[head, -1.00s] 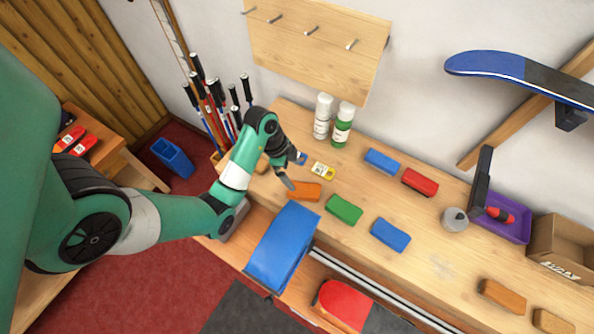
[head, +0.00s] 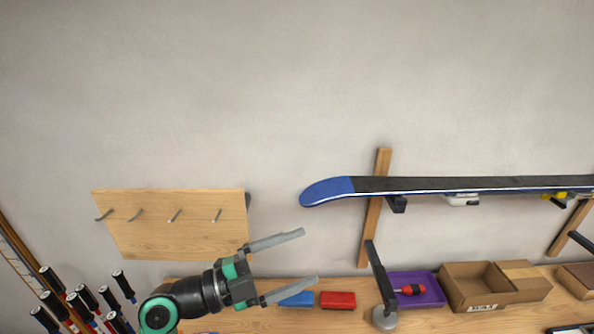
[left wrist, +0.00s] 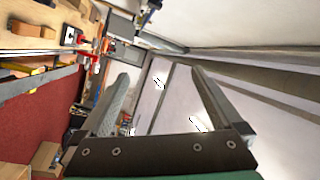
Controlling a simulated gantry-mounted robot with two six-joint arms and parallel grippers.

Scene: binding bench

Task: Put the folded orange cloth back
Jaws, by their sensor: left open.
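No folded orange cloth can be made out in the head view now; the front of the bench is below the picture. My left gripper (head: 310,256) is open, its two long grey fingers apart and pointing right, in front of the wall above the bench's back edge. Nothing is between the fingers, as the left wrist view (left wrist: 160,78) also shows. A blue folded piece (head: 297,299) lies on the bench behind the lower finger. A red folded piece (head: 338,300) lies to its right. My right gripper is out of view.
A wooden peg board (head: 170,222) hangs left of the gripper. A ski (head: 440,186) rests on wall brackets at right. A black-armed stand (head: 380,290), a purple tray (head: 430,280) with a red tool and a cardboard box (head: 480,300) stand right. Handled tools (head: 85,303) stand at lower left.

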